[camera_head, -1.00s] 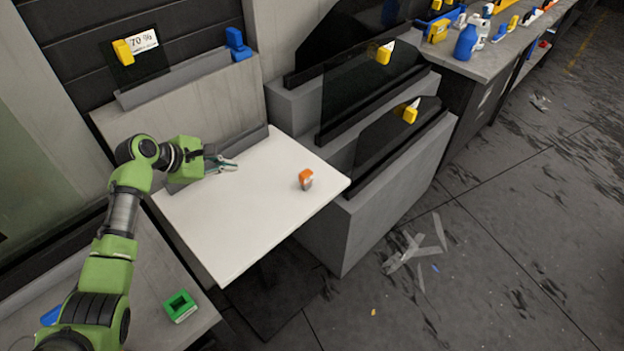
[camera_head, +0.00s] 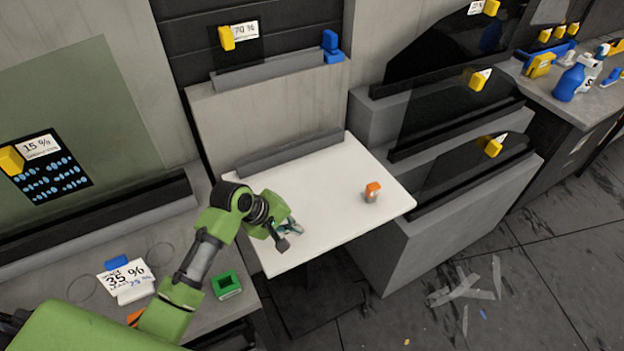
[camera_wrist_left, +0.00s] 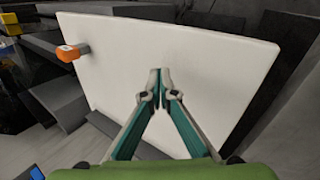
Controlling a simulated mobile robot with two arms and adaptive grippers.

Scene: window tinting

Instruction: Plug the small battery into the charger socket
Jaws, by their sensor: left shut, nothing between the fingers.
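The small battery (camera_head: 371,192), grey with an orange top, stands on the white table (camera_head: 335,168) near its right side. It also shows in the left wrist view (camera_wrist_left: 71,52) at the upper left. A green square block with a dark opening (camera_head: 227,285), which looks like the charger socket, sits on the grey bench at the lower middle left. My left gripper (camera_head: 298,231) is over the front left part of the white table, left of the battery and apart from it. Its fingertips (camera_wrist_left: 160,76) are together and empty. My right gripper is not in view.
A grey ledge (camera_head: 290,155) runs along the table's back. Grey stepped blocks with dark tinted panes (camera_head: 455,115) stand to the right. A 35 % card (camera_head: 126,277) lies on the bench at left. The white table is otherwise clear.

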